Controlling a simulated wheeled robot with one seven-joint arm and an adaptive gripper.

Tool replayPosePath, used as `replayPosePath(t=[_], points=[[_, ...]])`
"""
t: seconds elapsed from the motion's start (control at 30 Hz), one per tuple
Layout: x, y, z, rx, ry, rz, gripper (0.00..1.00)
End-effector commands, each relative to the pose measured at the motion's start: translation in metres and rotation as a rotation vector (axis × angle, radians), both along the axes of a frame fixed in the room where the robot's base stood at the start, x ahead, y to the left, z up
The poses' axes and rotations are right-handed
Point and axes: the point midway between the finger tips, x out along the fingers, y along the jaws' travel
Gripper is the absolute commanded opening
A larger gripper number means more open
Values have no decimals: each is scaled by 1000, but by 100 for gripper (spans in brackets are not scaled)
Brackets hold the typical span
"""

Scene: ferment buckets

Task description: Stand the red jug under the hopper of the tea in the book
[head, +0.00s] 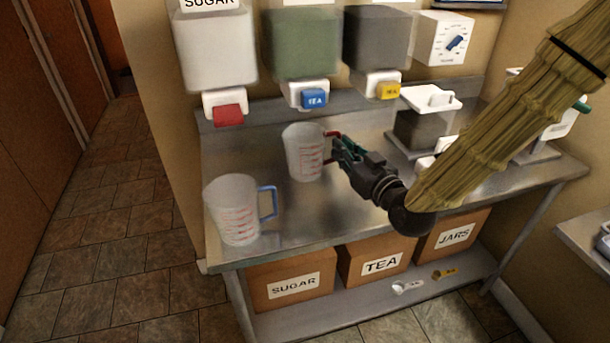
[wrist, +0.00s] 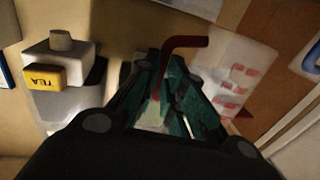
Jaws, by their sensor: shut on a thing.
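The red jug (head: 303,155) is a clear measuring jug with red marks and a red handle (head: 333,134). My gripper (head: 338,150) is shut on that handle from the right. The jug looks upright at the counter, below and a little in front of the blue-tagged tea hopper (head: 303,45); I cannot tell whether its base touches. A darker hopper with a yellow tea tag (head: 377,40) hangs to the right. In the wrist view the jug (wrist: 232,75) and red handle (wrist: 185,42) show at the fingers (wrist: 165,80). No readable book page shows.
A blue-handled jug (head: 236,210) stands at the counter's (head: 300,225) front left. The sugar hopper (head: 213,50) with a red tag hangs at left. A dial box (head: 441,38) is on the wall. A lidded dark container (head: 420,130) stands behind my arm. Labelled boxes (head: 375,262) sit below.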

Motion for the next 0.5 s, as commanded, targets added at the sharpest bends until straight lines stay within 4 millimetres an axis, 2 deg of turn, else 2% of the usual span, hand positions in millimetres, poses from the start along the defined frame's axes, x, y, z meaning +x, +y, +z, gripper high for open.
replayPosePath(t=[0.07,0.2,0.4,0.5], points=[[0,0,-19,0,0,0,0],[0,0,-36,0,0,0,0],[0,0,-45,0,0,0,0],[7,0,-45,0,-1,-1,0]])
